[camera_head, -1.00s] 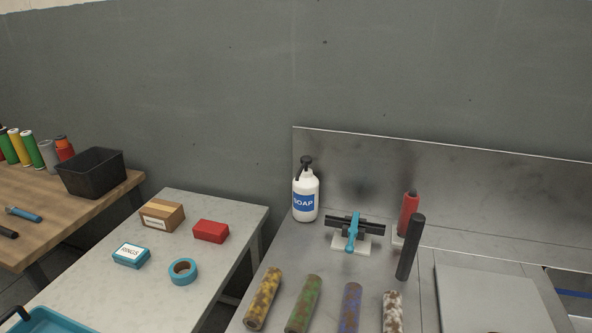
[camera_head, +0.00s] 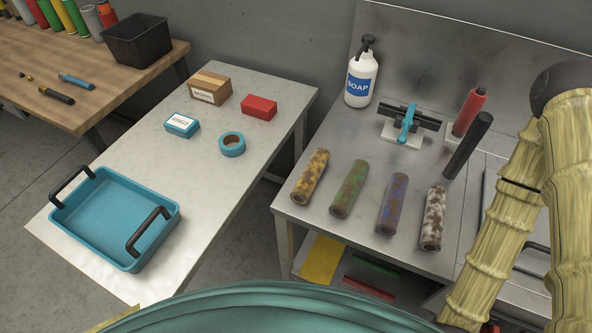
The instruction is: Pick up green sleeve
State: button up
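The green sleeve (camera_head: 350,190) is a worn cylinder with brown, rust-like patches. It lies on the metal bench (camera_head: 300,219), second from the left in a row of similar sleeves. The yellow sleeve (camera_head: 310,177) is to its left, and the blue sleeve (camera_head: 392,203) and white sleeve (camera_head: 433,218) are to its right. They lie apart with small gaps. Links of my arm show at the right edge, beyond the white sleeve. My gripper is not in view, so its state is hidden.
Behind the row stand a soap bottle (camera_head: 361,78), a blue-handled clamp device (camera_head: 406,124), a red cylinder (camera_head: 469,112) and a tilted black rod (camera_head: 467,146). On the left table are a blue tray (camera_head: 98,231), tape (camera_head: 232,144) and boxes. A gap separates table and bench.

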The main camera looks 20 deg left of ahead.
aim_at(340, 206)
jog(key=u, duration=0.2)
jog(key=k, duration=0.5)
jog(key=z, duration=2.05)
jog(key=k, duration=1.45)
jog(key=u, duration=2.15)
jog(key=i, duration=0.5)
